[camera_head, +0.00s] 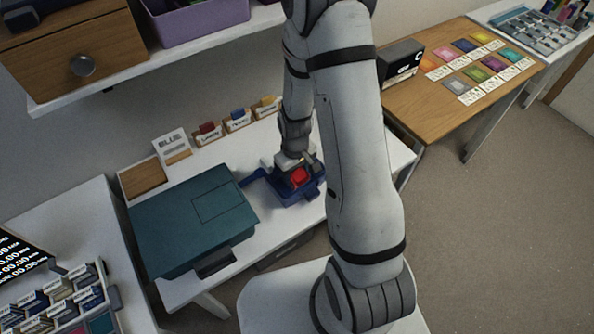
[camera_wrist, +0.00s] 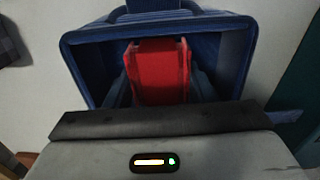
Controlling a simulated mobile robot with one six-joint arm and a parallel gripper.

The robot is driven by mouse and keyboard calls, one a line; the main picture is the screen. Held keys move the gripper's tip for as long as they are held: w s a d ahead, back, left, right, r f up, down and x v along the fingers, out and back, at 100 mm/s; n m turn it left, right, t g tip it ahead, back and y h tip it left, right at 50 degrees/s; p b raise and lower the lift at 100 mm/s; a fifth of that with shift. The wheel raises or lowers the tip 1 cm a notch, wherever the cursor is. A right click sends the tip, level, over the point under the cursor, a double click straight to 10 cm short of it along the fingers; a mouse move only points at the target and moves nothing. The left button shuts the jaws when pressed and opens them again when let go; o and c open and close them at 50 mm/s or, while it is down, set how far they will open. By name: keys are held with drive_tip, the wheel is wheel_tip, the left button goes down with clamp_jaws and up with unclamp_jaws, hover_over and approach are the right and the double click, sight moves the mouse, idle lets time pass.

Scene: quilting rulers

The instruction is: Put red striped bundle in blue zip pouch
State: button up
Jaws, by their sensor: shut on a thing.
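The blue zip pouch (camera_head: 283,197) stands open on the white table, with a blue strap or flap stretching to its left. In the wrist view the pouch (camera_wrist: 84,58) fills the upper middle, its rim framing the opening. The red bundle (camera_head: 300,176) is at the pouch's opening. In the wrist view the bundle (camera_wrist: 157,72) stands inside the frame of the rim; its stripes are not clear. My gripper (camera_head: 298,163) is over the pouch and shut on the bundle. The bundle's lower end and any contact with the pouch floor are hidden.
A teal box (camera_head: 180,222) stands close to the pouch's left. A "BLUE" sign (camera_head: 171,143) and small labelled boxes (camera_head: 238,120) line the back edge. A wooden table (camera_head: 440,110) with colored squares and cards is at right. A shelf with a drawer (camera_head: 75,60) overhangs upper left.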

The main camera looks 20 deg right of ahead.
drive_tip(key=shift+f, duration=0.2)
drive_tip(key=o, duration=1)
drive_tip(key=shift+c, duration=0.2)
drive_tip(key=shift+r, duration=0.15)
wheel_tip(320, 180, up, 12)
wheel_tip(320, 180, up, 10)
drive_tip(key=r+m+t, duration=0.1)
drive_tip(key=m, duration=0.1)
hover_over(295, 172)
drive_tip(key=s, duration=0.5)
drive_tip(key=s+d+r+m+t, duration=0.1)
drive_tip(key=s+r+m, duration=0.1)
drive_tip(key=s+r, duration=0.4)
drive_tip(key=s, duration=0.3)
drive_tip(key=shift+s+r+t, duration=0.2)
drive_tip(key=shift+r+t, duration=0.05)
drive_tip(key=shift+t, duration=0.15)
